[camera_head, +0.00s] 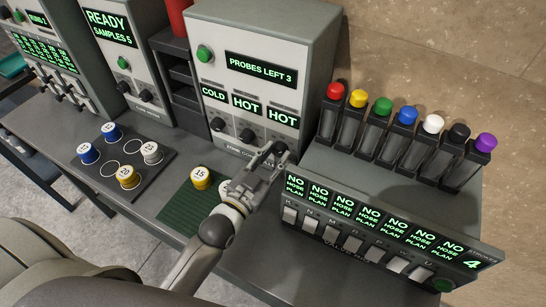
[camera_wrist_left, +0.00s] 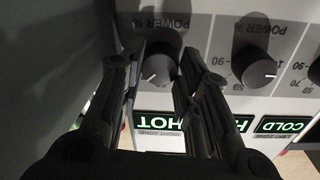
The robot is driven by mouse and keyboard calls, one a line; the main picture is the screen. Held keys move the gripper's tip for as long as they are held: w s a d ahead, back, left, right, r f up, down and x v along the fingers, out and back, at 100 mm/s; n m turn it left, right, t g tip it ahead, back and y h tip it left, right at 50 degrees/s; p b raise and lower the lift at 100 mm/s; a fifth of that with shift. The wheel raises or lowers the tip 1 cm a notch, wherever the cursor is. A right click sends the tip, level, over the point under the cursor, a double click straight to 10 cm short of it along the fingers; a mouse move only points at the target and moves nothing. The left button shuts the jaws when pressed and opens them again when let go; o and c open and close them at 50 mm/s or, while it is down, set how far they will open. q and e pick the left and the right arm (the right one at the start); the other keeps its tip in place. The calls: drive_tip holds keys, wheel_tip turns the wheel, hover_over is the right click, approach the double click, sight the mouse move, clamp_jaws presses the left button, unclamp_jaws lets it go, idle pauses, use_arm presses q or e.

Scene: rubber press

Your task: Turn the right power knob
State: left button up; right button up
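The right power knob is a black dial with a white pointer line, low on the front of the grey zone controller, under the rightmost HOT display (camera_head: 281,116). In the left wrist view, which sees the panel upside down, the knob (camera_wrist_left: 160,66) stands between my fingers. My left gripper (camera_head: 268,153) is at the panel's lower right corner and hides much of that knob in the head view. Its fingers (camera_wrist_left: 164,60) are apart, one on each side of the knob; contact cannot be made out. My right gripper is in neither view.
The middle power knob (camera_head: 247,136) is close beside the gripper, and the left knob (camera_head: 217,124) is further along. A valve rack (camera_head: 350,222) with coloured caps and switches stands close on the right.

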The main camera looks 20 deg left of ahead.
use_arm(q)
drive_tip(key=c, duration=0.4)
drive_tip(key=n+p, duration=0.1)
drive_tip(key=n, duration=0.3)
drive_tip(key=shift+p, duration=0.3)
drive_tip(key=shift+n+t+p, duration=0.3)
drive_tip(key=shift+n+p, duration=0.15)
drive_tip(key=shift+n, duration=1.95)
drive_tip(key=o, duration=1.1)
drive_tip(key=shift+c, duration=0.2)
